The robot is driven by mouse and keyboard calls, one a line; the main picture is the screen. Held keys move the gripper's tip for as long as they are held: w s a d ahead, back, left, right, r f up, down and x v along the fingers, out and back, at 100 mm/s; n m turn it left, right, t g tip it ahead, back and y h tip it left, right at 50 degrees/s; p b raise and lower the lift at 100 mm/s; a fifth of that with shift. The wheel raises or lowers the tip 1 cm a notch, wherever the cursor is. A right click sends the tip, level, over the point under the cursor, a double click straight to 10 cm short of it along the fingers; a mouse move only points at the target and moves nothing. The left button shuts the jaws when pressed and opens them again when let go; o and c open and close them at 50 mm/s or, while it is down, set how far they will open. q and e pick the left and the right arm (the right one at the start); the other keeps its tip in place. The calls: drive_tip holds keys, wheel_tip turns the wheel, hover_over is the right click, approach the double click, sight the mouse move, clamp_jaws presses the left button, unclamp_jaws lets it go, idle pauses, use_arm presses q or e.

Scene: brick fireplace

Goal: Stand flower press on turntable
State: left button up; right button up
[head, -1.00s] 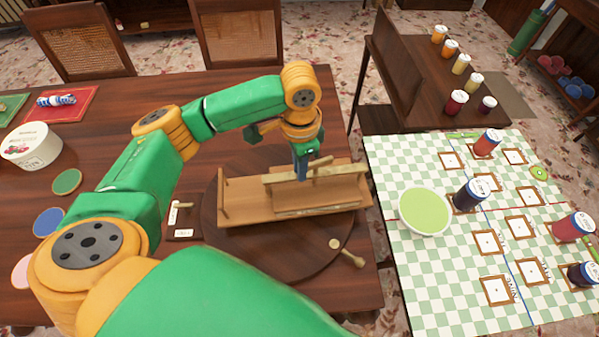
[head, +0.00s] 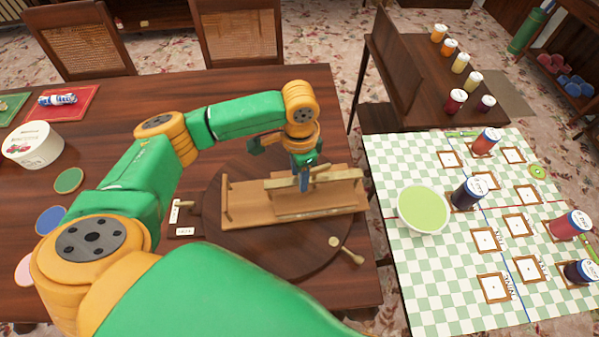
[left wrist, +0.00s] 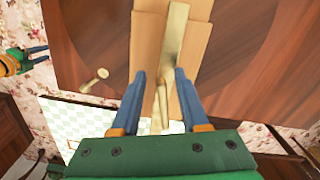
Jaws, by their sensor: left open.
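The flower press (head: 248,207), a pale wooden board with a narrow bar (head: 335,175) above it and a post at its left end, rests board-down on the dark round turntable (head: 300,262). In the left wrist view the press (left wrist: 145,55) lies below the fingers, and its bar (left wrist: 172,45) runs between them. My left gripper (head: 303,180) is open over the bar, one finger on each side; contact cannot be told. It also shows in the left wrist view (left wrist: 160,103). What looks like my right gripper (left wrist: 36,57) is small at that view's left edge, its jaws unclear.
A knob-ended handle (head: 352,256) sticks out at the turntable's front right. Small labelled tags (head: 184,231) lie left of it. A checkered table (head: 430,270) with a green bowl (head: 424,210) and jars stands to the right. A white tub (head: 32,145) is far left.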

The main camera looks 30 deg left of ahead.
use_arm(q)
wheel_tip(320, 180, up, 12)
idle(0.3)
idle(0.3)
